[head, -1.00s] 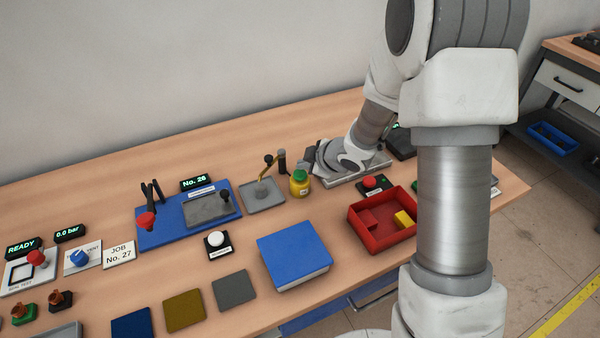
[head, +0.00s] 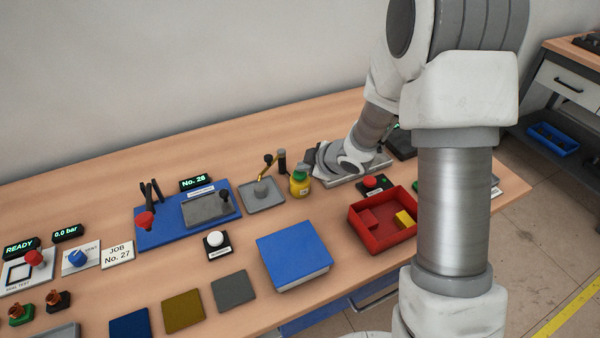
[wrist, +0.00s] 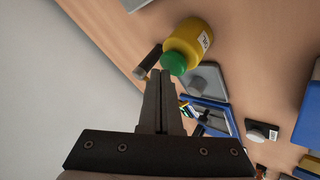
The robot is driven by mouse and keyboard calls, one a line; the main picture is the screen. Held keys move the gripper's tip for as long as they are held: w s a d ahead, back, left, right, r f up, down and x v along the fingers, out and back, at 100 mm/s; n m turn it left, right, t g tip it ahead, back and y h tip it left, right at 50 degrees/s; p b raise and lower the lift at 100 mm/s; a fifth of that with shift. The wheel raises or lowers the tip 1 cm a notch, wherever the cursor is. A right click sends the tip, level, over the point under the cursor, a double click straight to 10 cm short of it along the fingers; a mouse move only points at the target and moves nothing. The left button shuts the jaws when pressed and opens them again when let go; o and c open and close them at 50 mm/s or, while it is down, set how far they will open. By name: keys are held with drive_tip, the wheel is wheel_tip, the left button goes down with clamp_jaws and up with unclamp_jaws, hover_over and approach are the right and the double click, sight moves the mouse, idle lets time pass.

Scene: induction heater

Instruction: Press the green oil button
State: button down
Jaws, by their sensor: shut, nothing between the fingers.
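The oil bottle (head: 300,187) is yellow and stands upright on the table, with a green button (head: 299,177) on top. In the wrist view, the bottle (wrist: 190,42) shows a white label, and its green button (wrist: 173,63) faces the fingertips. My gripper (wrist: 158,73) is shut and empty, its fingertips just beside the green button's edge in that view. In the head view, my gripper (head: 304,168) reaches in from the right, with its dark tip close above the button. I cannot tell whether it touches.
A grey tray (head: 272,204) with a brass-armed device sits left of the bottle, with a dark upright cylinder (head: 282,161) behind. A red-button box (head: 371,184) and a red bin (head: 362,233) stand to the right. A blue block (head: 291,257) lies in front.

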sight(304, 175)
drive_tip(key=shift+f+b, duration=0.4)
drive_tip(key=shift+f, duration=0.15)
drive_tip(key=shift+r, duration=0.1)
idle(0.5)
drive_tip(key=shift+r+p, duration=0.85)
drive_tip(key=shift+p, duration=0.05)
wheel_tip(304, 175, up, 5)
drive_tip(key=p, duration=0.4)
drive_tip(key=shift+r+p, duration=0.1)
drive_tip(key=shift+p, duration=0.3)
drive_tip(key=shift+d, duration=0.1)
idle(1.9)
